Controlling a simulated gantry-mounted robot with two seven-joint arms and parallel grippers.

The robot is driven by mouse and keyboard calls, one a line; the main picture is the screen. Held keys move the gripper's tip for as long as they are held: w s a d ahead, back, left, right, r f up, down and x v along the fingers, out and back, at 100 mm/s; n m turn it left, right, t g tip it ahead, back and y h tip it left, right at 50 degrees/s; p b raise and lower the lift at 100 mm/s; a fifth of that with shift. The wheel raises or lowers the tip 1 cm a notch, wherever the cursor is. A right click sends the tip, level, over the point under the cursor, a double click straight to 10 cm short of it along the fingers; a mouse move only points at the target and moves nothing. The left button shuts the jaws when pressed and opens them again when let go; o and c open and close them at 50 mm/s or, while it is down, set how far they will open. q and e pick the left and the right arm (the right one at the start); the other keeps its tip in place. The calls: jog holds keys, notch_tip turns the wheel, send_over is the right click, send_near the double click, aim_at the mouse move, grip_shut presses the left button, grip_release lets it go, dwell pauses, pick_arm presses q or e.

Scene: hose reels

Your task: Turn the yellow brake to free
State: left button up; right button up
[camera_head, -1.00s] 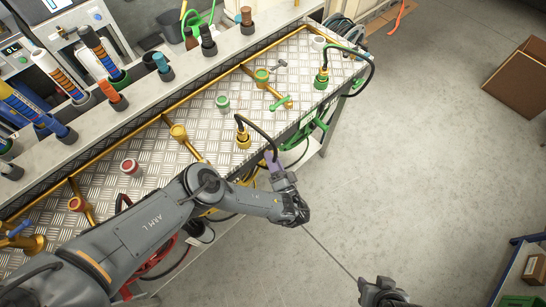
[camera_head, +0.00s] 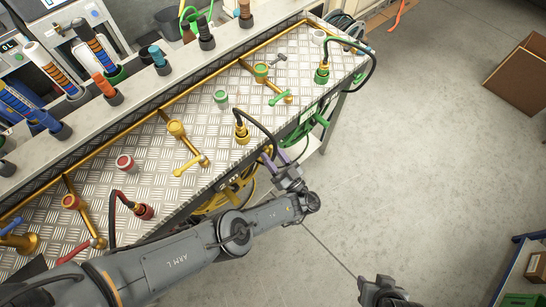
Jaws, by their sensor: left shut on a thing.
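The yellow hose reel (camera_head: 215,202) hangs under the front edge of the bench, partly hidden by my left arm. My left gripper (camera_head: 272,157) is at the bench's front edge beside this reel, where the black hose from the yellow coupling (camera_head: 241,132) drops over the edge. It is shut on a small part at the reel, which I take to be the yellow brake. The brake itself is hidden by the fingers, so its setting cannot be told. My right gripper (camera_head: 380,291) is low in the picture, over the floor, away from the bench; its fingers are unclear.
The metal bench top (camera_head: 215,125) carries a yellow valve handle (camera_head: 189,165), a green valve handle (camera_head: 279,98) and a red coupling (camera_head: 143,211). A green reel (camera_head: 305,127) hangs to the right. The floor right of the bench is clear up to a cardboard box (camera_head: 517,77).

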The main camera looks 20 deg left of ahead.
pick_arm(q)
jog(key=shift+n+g+y+b, duration=0.4)
jog(key=shift+n+g+b, duration=0.2)
jog(key=shift+n, duration=0.9)
pick_arm(e)
jog(key=shift+f, duration=0.8)
jog(key=shift+a, duration=0.1)
pick_arm(q)
jog(key=o, duration=1)
